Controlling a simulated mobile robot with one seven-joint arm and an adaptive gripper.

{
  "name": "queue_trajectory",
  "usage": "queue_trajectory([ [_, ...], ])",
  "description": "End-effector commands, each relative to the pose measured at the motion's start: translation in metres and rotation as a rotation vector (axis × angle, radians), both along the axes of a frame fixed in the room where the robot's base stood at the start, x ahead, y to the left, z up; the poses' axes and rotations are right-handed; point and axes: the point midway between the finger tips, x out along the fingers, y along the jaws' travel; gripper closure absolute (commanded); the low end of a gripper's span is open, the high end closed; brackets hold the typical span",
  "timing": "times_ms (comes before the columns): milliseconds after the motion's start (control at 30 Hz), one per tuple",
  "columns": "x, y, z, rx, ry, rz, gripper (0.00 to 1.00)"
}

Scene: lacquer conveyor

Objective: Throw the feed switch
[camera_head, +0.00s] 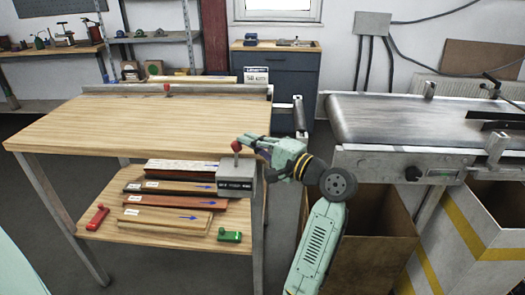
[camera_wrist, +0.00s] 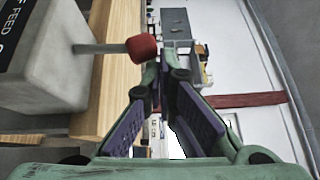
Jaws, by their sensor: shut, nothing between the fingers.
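The feed switch is a grey box (camera_head: 237,178) at the right front corner of the workbench, with a lever topped by a red knob (camera_head: 236,146). In the wrist view the box (camera_wrist: 45,60) fills the upper left, with part of a "FEED" label showing. Its metal rod runs to the right and ends in the red knob (camera_wrist: 142,47). My gripper (camera_head: 252,142) is shut and empty, just right of the knob in the head view. In the wrist view the fingertips (camera_wrist: 164,72) are close beside the knob; I cannot tell whether they touch it.
The workbench (camera_head: 130,125) has a fence along its back and a lower shelf with several boards (camera_head: 165,220), a red handle (camera_head: 97,217) and a green one (camera_head: 230,236). A conveyor (camera_head: 410,118) stands right, with open bins (camera_head: 375,230) below it.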

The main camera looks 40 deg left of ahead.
Motion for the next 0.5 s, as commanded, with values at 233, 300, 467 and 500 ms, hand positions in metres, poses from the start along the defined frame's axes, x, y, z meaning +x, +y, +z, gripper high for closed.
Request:
queue_trajectory([
  [233,-0.007,0.011,0.006,-0.001,-0.001,0.001,1.00],
  [300,-0.008,0.012,0.006,-0.001,-0.001,0.000,1.00],
  [467,-0.009,0.014,0.006,0.000,0.000,-0.001,1.00],
  [500,-0.009,0.014,0.006,0.000,0.000,0.000,1.00],
])
